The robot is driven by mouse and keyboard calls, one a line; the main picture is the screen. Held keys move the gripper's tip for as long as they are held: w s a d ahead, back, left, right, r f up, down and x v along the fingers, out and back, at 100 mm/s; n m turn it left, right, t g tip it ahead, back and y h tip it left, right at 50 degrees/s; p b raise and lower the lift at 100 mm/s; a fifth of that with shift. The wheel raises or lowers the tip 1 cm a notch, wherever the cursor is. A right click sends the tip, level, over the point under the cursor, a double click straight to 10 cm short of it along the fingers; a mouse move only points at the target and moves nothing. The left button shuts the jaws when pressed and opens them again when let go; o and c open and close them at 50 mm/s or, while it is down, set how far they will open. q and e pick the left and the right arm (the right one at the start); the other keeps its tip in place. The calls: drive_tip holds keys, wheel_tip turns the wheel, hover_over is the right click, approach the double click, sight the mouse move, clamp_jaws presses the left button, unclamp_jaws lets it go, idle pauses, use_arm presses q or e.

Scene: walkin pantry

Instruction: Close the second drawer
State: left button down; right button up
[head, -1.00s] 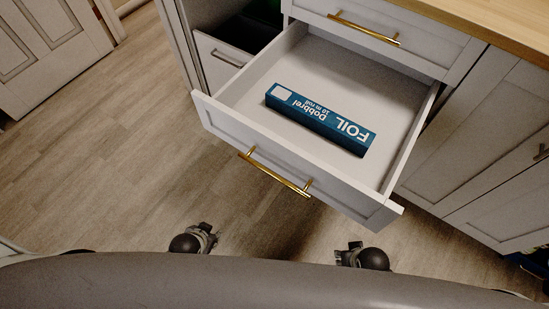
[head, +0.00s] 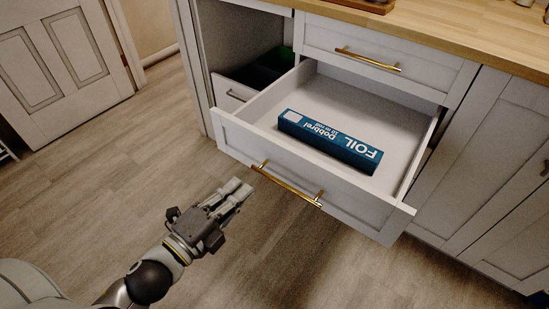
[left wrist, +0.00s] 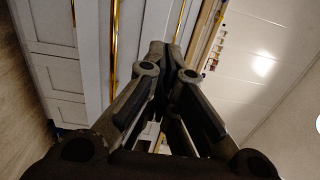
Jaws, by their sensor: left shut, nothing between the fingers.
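The second drawer (head: 300,187) is pulled out below a closed top drawer (head: 385,58). It has a white front with a brass bar handle (head: 287,186). A blue foil box (head: 330,141) lies inside it. My left gripper (head: 243,190) is shut and empty, just left of the handle in the head view and in front of the drawer front; a small gap seems to lie between them. In the left wrist view its fingers (left wrist: 170,60) are together, with a brass handle (left wrist: 115,45) to their left. My right gripper is not in view.
A wooden countertop (head: 470,35) runs above the drawers. An open compartment with a bin (head: 232,92) is left of the drawer. White cabinet doors (head: 490,150) stand to the right. A panelled door (head: 55,70) is at the far left. The wood floor (head: 120,170) is clear.

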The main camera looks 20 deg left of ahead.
sight(280, 149)
use_arm(q)
drive_tip(key=x, duration=1.2)
drive_tip(key=shift+w+f+b, duration=0.1)
drive_tip(key=shift+w+b, duration=0.15)
drive_tip(key=shift+b, duration=0.05)
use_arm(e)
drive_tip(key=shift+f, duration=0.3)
use_arm(q)
drive_tip(key=shift+d, duration=0.1)
